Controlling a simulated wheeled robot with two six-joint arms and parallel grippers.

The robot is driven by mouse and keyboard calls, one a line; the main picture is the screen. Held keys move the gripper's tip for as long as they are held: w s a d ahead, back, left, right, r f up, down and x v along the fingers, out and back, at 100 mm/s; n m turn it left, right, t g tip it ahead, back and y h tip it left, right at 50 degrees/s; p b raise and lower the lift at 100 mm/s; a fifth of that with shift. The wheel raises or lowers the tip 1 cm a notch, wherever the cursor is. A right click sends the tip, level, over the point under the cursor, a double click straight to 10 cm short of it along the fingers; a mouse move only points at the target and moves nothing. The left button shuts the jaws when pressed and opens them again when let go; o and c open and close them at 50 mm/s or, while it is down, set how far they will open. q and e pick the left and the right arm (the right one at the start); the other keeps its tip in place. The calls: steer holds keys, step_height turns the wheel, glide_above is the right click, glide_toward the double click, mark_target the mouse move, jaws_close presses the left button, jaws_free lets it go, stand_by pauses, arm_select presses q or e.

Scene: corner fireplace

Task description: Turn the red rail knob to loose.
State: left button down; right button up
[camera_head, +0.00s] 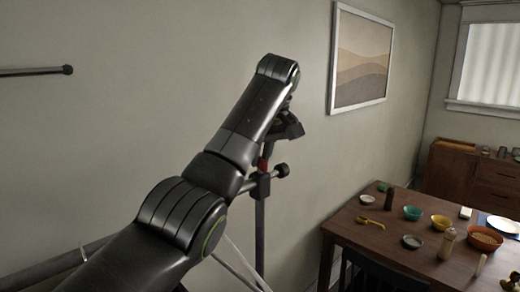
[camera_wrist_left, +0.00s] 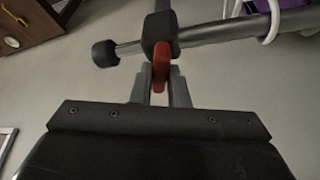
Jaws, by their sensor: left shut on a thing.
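The red rail knob (camera_wrist_left: 161,58) sits at a black clamp block (camera_wrist_left: 160,30) on a grey rail (camera_wrist_left: 215,33) with a black end cap (camera_wrist_left: 105,53). In the head view a small part of the red knob (camera_head: 263,165) shows beside the clamp, above an upright post (camera_head: 260,225). My left gripper (camera_wrist_left: 160,82) has its two grey fingers on either side of the knob and is shut on it. I cannot read the knob's setting. My right gripper is not in view.
A wooden table (camera_head: 345,238) with bowls and bottles stands at the right, with a dark chair (camera_head: 375,275) before it. A framed picture (camera_head: 360,60) hangs on the wall. Another rod (camera_head: 35,71) shows at the upper left. A white ring (camera_wrist_left: 271,20) hangs on the rail.

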arm_select(q)
steer(key=n, duration=0.1)
steer(key=n+y+p, duration=0.1)
steer(key=n, duration=0.1)
steer(key=shift+d+r+n+g, duration=0.1)
steer(key=shift+r+n+g, duration=0.05)
steer(key=shift+n+g, duration=0.15)
steer(key=shift+n+y, duration=0.3)
steer(key=shift+n, duration=0.1)
stand_by(0.3)
steer(key=c, duration=1.4)
jaws_free()
